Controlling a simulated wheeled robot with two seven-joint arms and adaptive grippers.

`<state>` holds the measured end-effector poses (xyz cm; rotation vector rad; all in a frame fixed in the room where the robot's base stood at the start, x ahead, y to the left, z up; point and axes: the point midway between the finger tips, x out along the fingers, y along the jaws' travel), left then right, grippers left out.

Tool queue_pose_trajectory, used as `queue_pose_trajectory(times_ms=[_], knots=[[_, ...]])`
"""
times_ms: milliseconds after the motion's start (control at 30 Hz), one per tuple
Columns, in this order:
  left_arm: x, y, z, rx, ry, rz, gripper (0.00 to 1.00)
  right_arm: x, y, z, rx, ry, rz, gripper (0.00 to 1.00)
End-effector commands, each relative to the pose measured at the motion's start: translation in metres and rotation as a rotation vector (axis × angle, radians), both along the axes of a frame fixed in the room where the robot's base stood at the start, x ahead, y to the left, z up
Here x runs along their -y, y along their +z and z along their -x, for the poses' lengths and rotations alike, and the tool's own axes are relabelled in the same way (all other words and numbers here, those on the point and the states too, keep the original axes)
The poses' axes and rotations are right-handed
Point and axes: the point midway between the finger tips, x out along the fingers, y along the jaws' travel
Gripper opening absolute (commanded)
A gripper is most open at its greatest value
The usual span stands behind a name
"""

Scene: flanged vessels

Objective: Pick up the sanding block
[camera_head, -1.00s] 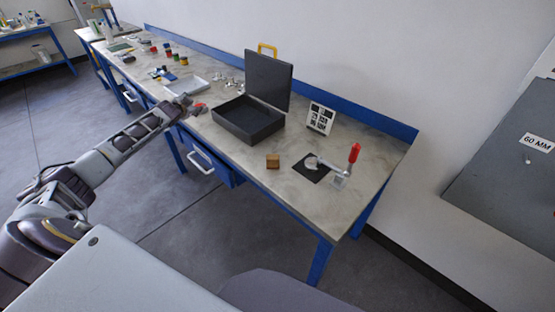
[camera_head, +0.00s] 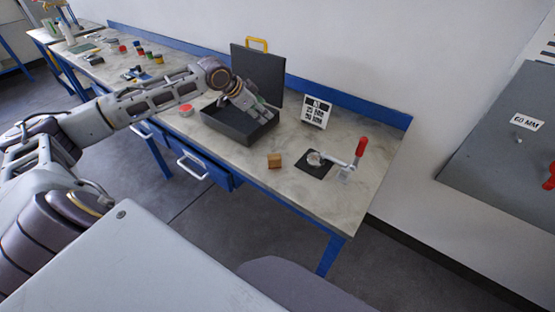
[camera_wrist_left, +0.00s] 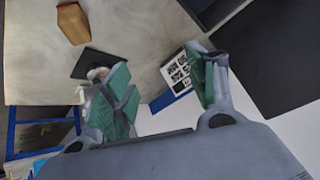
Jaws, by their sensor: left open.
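The sanding block looks to be the small brown block (camera_head: 274,160) lying on the workbench (camera_head: 232,170) near its front edge, to the right of the black case. The same block (camera_wrist_left: 73,23) shows at the top left of the left wrist view. My left gripper (camera_head: 262,112) is above the open black case (camera_head: 236,126), up and to the left of the block and apart from it. In the left wrist view its green-padded fingers (camera_wrist_left: 165,95) are spread with nothing between them. My right gripper is not in view.
A toggle clamp with a red handle (camera_head: 361,146) stands by a black square pad (camera_head: 313,164) right of the block. A white marked card (camera_head: 316,112) stands behind. A red round item (camera_head: 185,109) lies left of the case. Bench around the block is clear.

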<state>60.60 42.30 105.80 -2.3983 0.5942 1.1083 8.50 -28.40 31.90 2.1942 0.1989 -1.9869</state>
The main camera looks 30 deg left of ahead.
Motion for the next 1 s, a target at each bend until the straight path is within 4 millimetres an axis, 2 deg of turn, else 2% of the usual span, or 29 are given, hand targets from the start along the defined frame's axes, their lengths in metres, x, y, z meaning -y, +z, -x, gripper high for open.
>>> queue_pose_trajectory(times_ms=[100, 200, 433, 567, 1000], knots=[[0.026, -0.006, 0.024, -0.085, -0.064, 0.025, 0.57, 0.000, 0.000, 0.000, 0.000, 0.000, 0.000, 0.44], [0.041, -0.012, 0.043, -0.159, -0.114, 0.039, 0.57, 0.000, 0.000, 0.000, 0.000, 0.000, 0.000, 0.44], [0.046, -0.023, 0.076, -0.297, -0.195, 0.033, 0.57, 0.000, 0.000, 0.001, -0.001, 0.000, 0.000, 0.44], [0.042, -0.027, 0.084, -0.330, -0.233, -0.005, 0.57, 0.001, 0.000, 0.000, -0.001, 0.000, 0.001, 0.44], [0.042, -0.028, 0.084, -0.323, -0.251, -0.015, 0.57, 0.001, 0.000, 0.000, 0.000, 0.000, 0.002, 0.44]])
